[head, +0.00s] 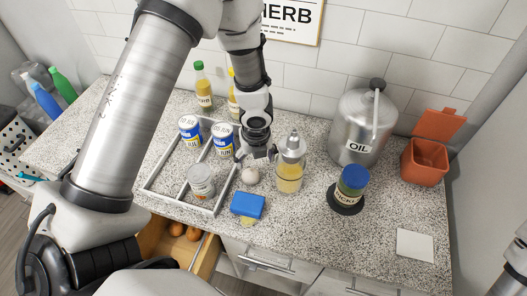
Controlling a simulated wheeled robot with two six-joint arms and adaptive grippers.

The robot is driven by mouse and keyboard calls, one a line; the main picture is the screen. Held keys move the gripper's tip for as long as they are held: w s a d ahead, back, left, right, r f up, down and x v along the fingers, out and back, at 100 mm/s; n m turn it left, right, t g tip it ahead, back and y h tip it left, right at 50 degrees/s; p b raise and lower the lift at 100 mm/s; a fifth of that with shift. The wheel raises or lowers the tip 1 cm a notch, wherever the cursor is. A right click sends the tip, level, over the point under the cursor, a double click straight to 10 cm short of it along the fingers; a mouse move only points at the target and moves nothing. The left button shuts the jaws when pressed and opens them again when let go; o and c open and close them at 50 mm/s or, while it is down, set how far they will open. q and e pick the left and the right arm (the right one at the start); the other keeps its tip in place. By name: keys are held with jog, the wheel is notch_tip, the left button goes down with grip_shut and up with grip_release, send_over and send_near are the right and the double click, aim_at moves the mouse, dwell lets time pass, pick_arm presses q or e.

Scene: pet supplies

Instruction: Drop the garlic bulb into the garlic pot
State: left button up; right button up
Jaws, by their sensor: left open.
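The pale garlic bulb (250,176) sits on the speckled counter near its middle, between the metal rack and a glass bottle. My left gripper (256,158) is directly behind and above the bulb in the picture, pointing down. It is open and holds nothing; its fingers are small and partly unclear. The garlic pot appears to be the square terracotta container (425,162) at the right of the counter, with its lid raised at the back. The right gripper is out of view; only part of my right arm shows at the lower right edge.
A glass bottle (290,164) stands close right of the bulb, and a blue-and-yellow sponge (247,205) lies in front. A metal rack (150,187) with cans is left. A drawer (205,262) is open below.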

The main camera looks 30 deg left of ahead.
aim_at(250, 174)
pick_arm(q)
jog(key=f+b, duration=0.1)
jog(key=s+f+b, duration=0.2)
jog(key=f, duration=0.1)
jog(key=shift+s+a, duration=0.15)
jog(key=shift+a, duration=0.25)
jog(key=shift+w+f+b, duration=0.25)
jog(key=shift+f+b, duration=0.35)
jog(key=shift+f, duration=0.6)
jog(key=shift+w+f, duration=0.2)
jog(key=shift+w, duration=0.25)
jog(key=shift+s, duration=0.1)
jog(key=shift+c, duration=0.4)
jog(key=shift+s+a+r, duration=0.1)
jog(key=shift+s+r, duration=0.1)
jog(key=c, duration=0.6)
jog(key=shift+s, duration=0.15)
jog(key=c, duration=0.5)
jog(key=shift+c, duration=0.2)
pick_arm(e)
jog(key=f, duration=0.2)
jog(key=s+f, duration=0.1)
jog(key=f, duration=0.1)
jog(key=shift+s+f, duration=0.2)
